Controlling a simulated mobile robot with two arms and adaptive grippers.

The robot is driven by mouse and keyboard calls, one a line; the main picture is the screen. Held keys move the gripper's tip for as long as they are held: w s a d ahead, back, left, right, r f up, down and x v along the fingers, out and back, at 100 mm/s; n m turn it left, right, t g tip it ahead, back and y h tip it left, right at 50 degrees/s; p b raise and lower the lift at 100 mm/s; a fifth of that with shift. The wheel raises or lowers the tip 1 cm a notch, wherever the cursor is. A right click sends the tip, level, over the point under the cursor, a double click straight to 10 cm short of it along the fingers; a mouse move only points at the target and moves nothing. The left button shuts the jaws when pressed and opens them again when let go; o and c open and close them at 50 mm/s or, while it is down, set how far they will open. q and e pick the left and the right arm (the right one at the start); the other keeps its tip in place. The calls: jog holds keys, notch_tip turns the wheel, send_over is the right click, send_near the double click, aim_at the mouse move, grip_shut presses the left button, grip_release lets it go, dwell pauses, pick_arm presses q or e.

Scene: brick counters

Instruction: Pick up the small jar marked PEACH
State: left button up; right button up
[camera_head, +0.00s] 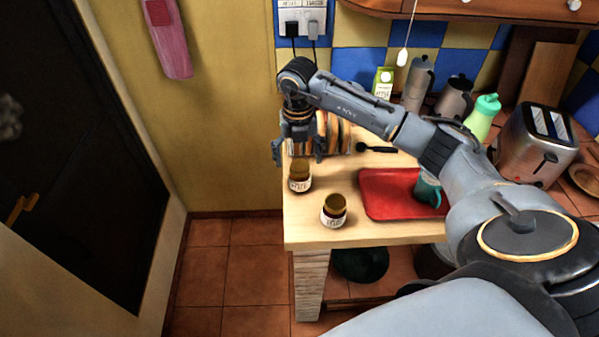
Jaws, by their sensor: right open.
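Two small jars with brown lids and pale labels stand upright on the wooden counter (305,228). One jar (300,184) is near the counter's left edge. The other jar (334,216) is closer to the front, to its right. The label print is too small for me to tell which one says PEACH. My right gripper (298,156) points down with its fingers spread, just behind and above the left jar, and nothing shows held in it. I cannot tell if a finger touches that jar. My left gripper is out of view.
A red tray (378,205) with a teal mug (427,188) lies right of the jars. A striped rack-like item (338,134) stands behind my gripper. A black spoon (376,149), a green-lidded bottle (482,118) and a toaster (537,140) are further right. The counter front is clear.

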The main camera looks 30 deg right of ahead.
aim_at(300, 166)
jog(key=shift+f, duration=0.8)
jog(key=f+p, duration=0.2)
jog(key=f, duration=0.2)
jog(key=shift+s, duration=0.2)
jog(key=shift+w+d+f, duration=0.1)
jog(key=shift+f, duration=0.55)
jog(key=c, duration=1.3)
jog(key=shift+c, duration=1.2)
jog(key=shift+r, duration=0.1)
